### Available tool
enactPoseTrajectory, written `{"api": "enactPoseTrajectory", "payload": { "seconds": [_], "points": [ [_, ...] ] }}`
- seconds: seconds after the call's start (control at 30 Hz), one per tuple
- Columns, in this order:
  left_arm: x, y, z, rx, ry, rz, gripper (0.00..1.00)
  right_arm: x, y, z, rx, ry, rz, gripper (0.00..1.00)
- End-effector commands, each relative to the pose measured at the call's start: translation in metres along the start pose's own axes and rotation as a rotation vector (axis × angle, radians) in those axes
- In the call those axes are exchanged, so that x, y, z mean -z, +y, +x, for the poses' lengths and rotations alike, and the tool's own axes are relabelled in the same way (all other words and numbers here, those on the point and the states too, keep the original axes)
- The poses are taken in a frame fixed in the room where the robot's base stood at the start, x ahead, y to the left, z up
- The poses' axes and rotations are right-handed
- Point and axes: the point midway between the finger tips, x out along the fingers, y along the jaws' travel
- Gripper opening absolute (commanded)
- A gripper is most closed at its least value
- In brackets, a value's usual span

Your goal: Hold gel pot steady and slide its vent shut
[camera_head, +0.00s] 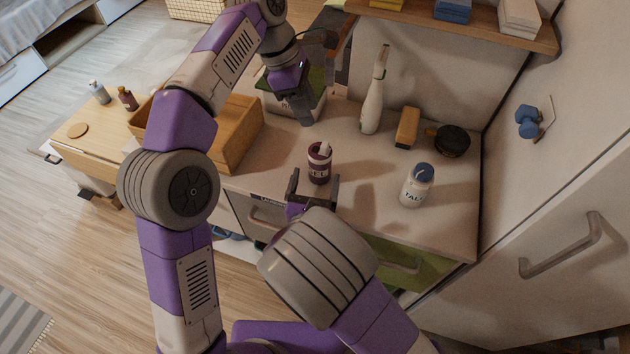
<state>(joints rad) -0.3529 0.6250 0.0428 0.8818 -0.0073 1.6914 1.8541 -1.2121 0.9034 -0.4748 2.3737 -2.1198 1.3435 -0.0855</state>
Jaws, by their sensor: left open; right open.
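The gel pot (319,166) is a small dark purple pot with a pale label. It stands upright on the counter, with a light piece showing on its top; I cannot make out how far its vent is open. My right gripper (314,182) is open at the near side of the pot, one finger to each side of its lower part. I cannot tell whether the fingers touch it. My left gripper (304,108) is open and higher up, pointing down behind the pot, in front of a green-topped box. Its fingers partly overlap in this view.
A white talc bottle (416,186) with a blue cap stands right of the pot. A tall white bottle (374,98), a wooden block (407,127) and a dark round item (452,140) stand behind. A wooden box (238,135) is at left. The counter (365,205) is clear between pot and talc.

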Motion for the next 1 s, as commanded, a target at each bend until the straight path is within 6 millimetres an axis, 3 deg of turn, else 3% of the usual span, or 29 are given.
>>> {"api": "enactPoseTrajectory", "payload": {
  "seconds": [0.5,0.9,1.0],
  "points": [
    [0.000,0.000,0.000,0.000,0.000,0.000,0.43,-0.001,-0.001,0.066,0.001,-0.006,-0.009,0.91],
    [0.000,0.000,0.000,0.000,0.000,0.000,0.43,-0.001,-0.001,0.074,0.000,-0.004,-0.008,0.91],
    [0.000,0.000,0.000,0.000,0.000,0.000,0.43,-0.001,-0.001,0.074,0.000,-0.004,-0.008,0.75]
  ]
}}
